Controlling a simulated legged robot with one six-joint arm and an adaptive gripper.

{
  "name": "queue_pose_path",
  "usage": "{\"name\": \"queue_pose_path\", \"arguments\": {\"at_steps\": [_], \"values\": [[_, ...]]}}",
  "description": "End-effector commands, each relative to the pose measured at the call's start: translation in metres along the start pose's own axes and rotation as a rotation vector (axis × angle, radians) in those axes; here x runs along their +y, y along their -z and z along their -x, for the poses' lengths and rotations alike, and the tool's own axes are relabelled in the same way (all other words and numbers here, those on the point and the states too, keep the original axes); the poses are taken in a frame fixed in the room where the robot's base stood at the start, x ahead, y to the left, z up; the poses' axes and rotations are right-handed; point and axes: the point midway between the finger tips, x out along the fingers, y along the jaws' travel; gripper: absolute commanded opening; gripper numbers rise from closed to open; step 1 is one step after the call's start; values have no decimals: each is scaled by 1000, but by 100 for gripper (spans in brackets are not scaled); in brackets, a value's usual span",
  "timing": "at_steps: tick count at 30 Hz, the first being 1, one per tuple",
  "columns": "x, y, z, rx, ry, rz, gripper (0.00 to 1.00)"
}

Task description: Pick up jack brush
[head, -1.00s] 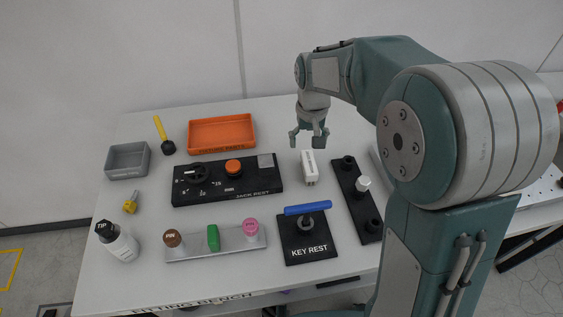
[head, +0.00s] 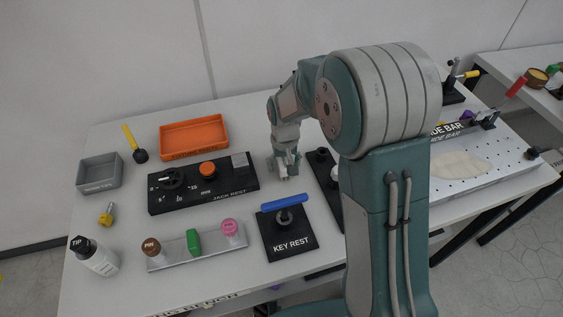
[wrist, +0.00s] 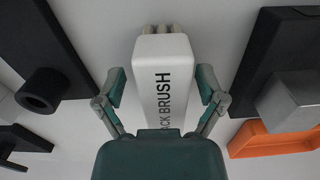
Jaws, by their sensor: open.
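The jack brush (wrist: 163,75) is a white block with black "JACK BRUSH" lettering and pale bristle tufts at one end. In the wrist view it lies between the two fingers of my gripper (wrist: 160,92), with a narrow gap showing on both sides. My gripper is open around it. In the head view my gripper (head: 286,168) is low over the table, right of the black jack rest (head: 225,186), and hides most of the brush.
A black strip (head: 322,170) with posts stands close on the right, and the key rest (head: 290,241) with a blue bar (head: 284,202) is in front. An orange tray (head: 194,153) and a grey bin (head: 99,187) stand farther left.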

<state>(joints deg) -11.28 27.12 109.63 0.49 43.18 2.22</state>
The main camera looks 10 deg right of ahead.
Motion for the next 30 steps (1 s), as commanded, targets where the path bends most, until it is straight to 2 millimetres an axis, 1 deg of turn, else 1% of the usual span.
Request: {"name": "queue_pose_path", "arguments": {"at_steps": [6,8,9,11,12,24,28,30], "values": [[-5,1,-1,0,-6,1,89],[-6,1,-1,0,-7,1,62],[-6,1,-1,0,-7,1,44],[-7,1,-1,-1,-8,1,17],[-6,1,-1,-1,-7,1,0],[-3,0,-1,-3,-4,1,0],[-5,1,8,-1,-6,1,0],[-5,1,17,1,-6,1,0]]}}
